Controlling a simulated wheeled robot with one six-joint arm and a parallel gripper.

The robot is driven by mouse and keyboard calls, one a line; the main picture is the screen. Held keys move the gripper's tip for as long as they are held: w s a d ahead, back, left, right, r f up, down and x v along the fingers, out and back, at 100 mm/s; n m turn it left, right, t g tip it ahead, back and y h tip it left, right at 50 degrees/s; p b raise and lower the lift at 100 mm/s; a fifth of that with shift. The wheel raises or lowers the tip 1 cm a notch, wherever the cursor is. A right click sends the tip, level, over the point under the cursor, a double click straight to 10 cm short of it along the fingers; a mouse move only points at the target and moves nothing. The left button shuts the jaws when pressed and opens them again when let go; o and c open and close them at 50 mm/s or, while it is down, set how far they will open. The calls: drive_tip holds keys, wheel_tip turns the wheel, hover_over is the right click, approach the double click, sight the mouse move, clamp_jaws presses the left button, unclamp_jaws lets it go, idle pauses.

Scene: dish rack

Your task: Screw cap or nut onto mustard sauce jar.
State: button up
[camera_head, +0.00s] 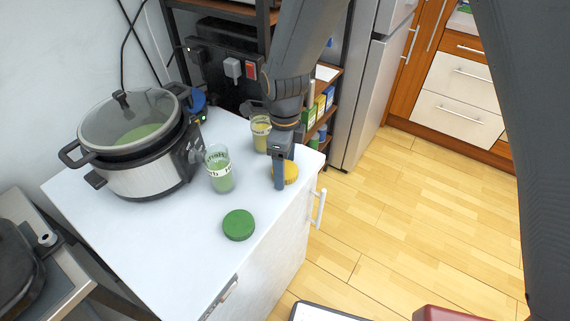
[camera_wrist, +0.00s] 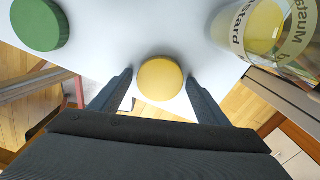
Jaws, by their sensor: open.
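The mustard sauce jar (camera_head: 261,134) is clear glass with yellow sauce and stands uncapped at the back right of the white counter; it also shows in the wrist view (camera_wrist: 262,30) at the top right. The yellow cap (camera_head: 292,173) lies on the counter near its right edge, partly hidden by my gripper. In the wrist view the yellow cap (camera_wrist: 160,78) is between the tips of my fingers, with a gap on each side. My gripper (camera_wrist: 158,92) is open and points down at the cap; in the head view my gripper (camera_head: 279,184) covers the cap's left part.
A second glass jar (camera_head: 220,171) with green contents stands left of the mustard jar. A green cap (camera_head: 238,225) lies in front of it. A slow cooker (camera_head: 138,150) fills the counter's left back. The white counter (camera_head: 175,240) is clear at the front left.

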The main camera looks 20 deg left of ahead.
drive_tip(key=c, duration=1)
drive_tip(key=shift+o, duration=0.2)
drive_tip(key=shift+r+p, duration=2.35)
drive_tip(key=shift+r, duration=0.65)
